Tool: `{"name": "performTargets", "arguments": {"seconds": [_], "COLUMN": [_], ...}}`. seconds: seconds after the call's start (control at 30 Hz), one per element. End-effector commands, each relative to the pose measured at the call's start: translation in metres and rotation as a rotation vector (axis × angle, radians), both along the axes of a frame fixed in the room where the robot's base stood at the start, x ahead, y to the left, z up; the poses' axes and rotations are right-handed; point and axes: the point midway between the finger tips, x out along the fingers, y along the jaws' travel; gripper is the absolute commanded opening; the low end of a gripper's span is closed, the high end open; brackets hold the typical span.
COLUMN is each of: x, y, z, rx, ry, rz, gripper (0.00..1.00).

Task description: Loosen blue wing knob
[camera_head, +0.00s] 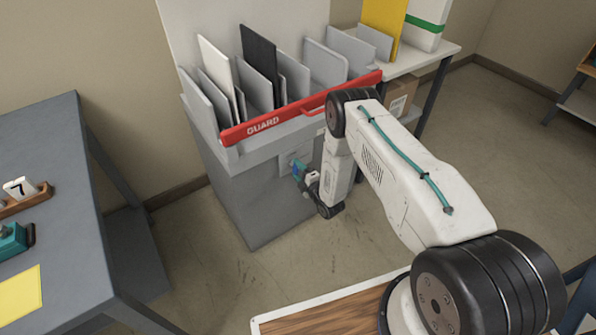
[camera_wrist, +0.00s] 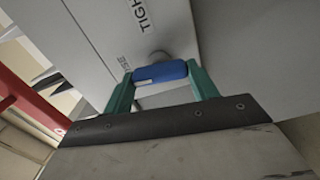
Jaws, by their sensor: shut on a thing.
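The blue wing knob (camera_wrist: 160,72) sits on a short grey stem against the light grey front of the machine, in the wrist view. My gripper (camera_wrist: 160,80) has a green finger at each end of the knob and is shut on it. In the head view the blue knob (camera_head: 298,170) is small at the machine's front, with my gripper (camera_head: 304,177) on it and partly covering it. Dark lettering on the panel beside the knob reads "TIGH" and "SE", cut off by the view and the knob.
A red bar marked GUARD (camera_head: 300,108) runs along the machine's top edge above my gripper. Upright plates and boards (camera_head: 259,60) stand in slots behind it. A grey table (camera_head: 60,190) is at the left. Open floor (camera_head: 190,250) lies between the table and the machine.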

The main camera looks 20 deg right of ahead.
Motion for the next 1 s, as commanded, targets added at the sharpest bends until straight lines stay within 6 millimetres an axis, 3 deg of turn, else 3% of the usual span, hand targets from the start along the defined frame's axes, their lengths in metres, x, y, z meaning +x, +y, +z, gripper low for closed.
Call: {"name": "performTargets", "arguments": {"seconds": [0.3,0.83,0.87,0.9,0.93,1.0], "x": [-0.0005,-0.0005,-0.0005,-0.0005,-0.0005,-0.0004], "y": [0.0002,0.0000,0.0000,0.0000,-0.0001,-0.0001], "z": [-0.0010,-0.0012,-0.0012,-0.0012,-0.0012,-0.0011], "rx": [-0.108,-0.129,-0.129,-0.129,-0.129,-0.129], "ry": [-0.034,-0.040,-0.040,-0.040,-0.041,-0.041], "rz": [0.000,0.000,0.000,0.000,0.000,0.000], "gripper": [0.35,0.36,0.64,0.75,0.80,0.80]}}
